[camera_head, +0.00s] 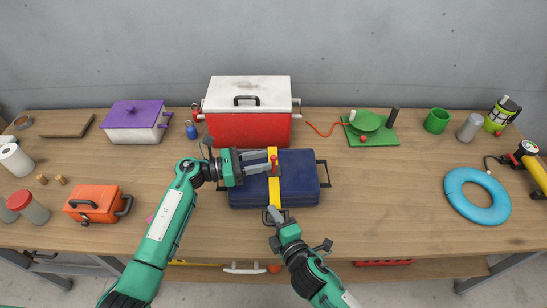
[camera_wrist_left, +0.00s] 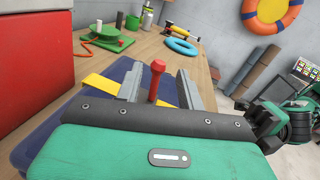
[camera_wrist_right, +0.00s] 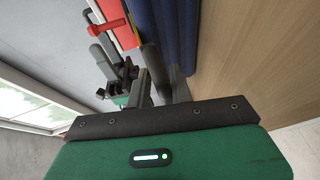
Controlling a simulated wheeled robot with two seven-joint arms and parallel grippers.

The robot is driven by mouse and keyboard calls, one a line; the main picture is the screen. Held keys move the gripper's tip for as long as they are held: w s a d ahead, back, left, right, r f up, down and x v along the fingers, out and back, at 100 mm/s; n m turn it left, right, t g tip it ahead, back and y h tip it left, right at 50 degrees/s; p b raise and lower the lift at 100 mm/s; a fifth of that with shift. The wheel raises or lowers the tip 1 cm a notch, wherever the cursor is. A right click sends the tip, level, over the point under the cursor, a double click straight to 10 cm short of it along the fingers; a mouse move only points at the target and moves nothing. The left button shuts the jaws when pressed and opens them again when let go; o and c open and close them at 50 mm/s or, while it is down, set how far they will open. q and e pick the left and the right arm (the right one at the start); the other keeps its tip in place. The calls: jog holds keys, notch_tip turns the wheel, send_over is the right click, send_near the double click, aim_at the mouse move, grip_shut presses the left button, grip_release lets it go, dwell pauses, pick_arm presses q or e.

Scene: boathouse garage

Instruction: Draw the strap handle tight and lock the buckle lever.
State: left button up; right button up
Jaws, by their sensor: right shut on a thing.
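A dark blue case (camera_head: 303,181) lies on the workbench with a yellow strap (camera_head: 273,191) across its middle. A red buckle lever (camera_head: 273,158) stands upright on the strap; it also shows in the left wrist view (camera_wrist_left: 155,80). My left gripper (camera_head: 268,162) is open, with its fingers on either side of the red lever and a clear gap to one finger. My right gripper (camera_head: 276,215) is shut on the grey strap handle (camera_wrist_right: 151,58) at the front side of the case. Its fingers partly hide the handle.
A red cooler (camera_head: 248,129) stands right behind the case. A green stand (camera_head: 372,130) and a blue ring (camera_head: 477,196) are to the right. An orange toolbox (camera_head: 93,203) and a purple-lidded box (camera_head: 133,121) are to the left.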

aim_at(273, 159)
pick_arm(q)
jog(key=shift+x, duration=2.05)
grip_shut()
jog(key=shift+f, duration=0.1)
jog(key=shift+w, duration=0.1)
jog(key=n, duration=0.1)
jog(key=w+n, duration=0.1)
jog(key=n, duration=0.1)
jog(key=shift+w+f, duration=0.25)
jog(key=shift+w+f+n+g+y, duration=0.2)
jog(key=shift+w+n+g+y, duration=0.05)
jog(key=shift+n, duration=0.5)
jog(key=shift+w+f+n+g+y, duration=0.2)
jog(key=shift+w+n+g+y, duration=0.1)
jog(key=shift+n, duration=0.45)
